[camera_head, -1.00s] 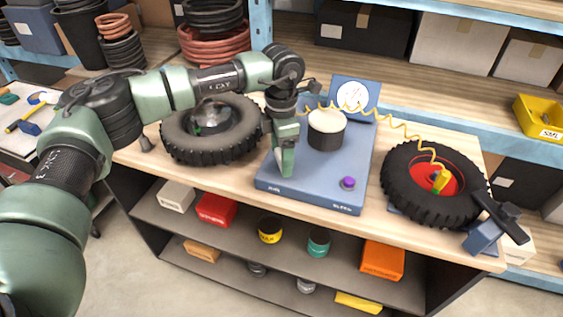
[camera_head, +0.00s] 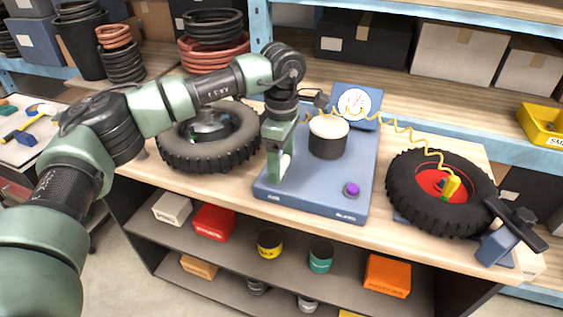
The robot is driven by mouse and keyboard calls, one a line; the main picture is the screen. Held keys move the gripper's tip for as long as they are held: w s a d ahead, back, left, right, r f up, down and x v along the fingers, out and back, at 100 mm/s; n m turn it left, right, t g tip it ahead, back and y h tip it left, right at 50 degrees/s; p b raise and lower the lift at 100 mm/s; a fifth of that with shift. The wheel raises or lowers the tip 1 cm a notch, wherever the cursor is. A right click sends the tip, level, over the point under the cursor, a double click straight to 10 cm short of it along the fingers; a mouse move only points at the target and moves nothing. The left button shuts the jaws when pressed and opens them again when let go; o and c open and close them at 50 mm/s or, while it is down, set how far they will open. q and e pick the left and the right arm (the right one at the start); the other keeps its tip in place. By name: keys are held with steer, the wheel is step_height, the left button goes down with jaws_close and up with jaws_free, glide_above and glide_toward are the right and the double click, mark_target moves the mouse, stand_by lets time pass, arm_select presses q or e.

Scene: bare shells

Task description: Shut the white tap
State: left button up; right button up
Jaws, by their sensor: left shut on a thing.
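My left gripper (camera_head: 276,174) points down over the left side of the blue compressor-like base (camera_head: 315,198). It is shut on a small white part, which looks like the white tap (camera_head: 286,164). Only a sliver of the tap shows beside the fingers, so its angle is hard to tell. The base also bears a dark cylinder with a cream top (camera_head: 328,138), a dial gauge (camera_head: 356,103) and a purple knob (camera_head: 352,190). My right gripper is not in view.
A yellow coiled hose (camera_head: 402,130) runs from the gauge area to a tyre with a red hub (camera_head: 402,187) at the right. Another tyre (camera_head: 180,155) lies left of the base, behind my left arm. A black-handled tool (camera_head: 517,223) sits at the right edge.

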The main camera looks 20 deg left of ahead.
mark_target(282, 163)
arm_select(q)
steer(key=shift+w+r, duration=0.1)
steer(key=shift+r, duration=0.1)
steer(key=o, duration=1.2)
steer(key=shift+o, duration=0.9)
steer(key=shift+f, duration=0.1)
step_height(282, 163, up, 8)
steer(key=shift+f+b, duration=0.1)
steer(key=shift+b, duration=0.7)
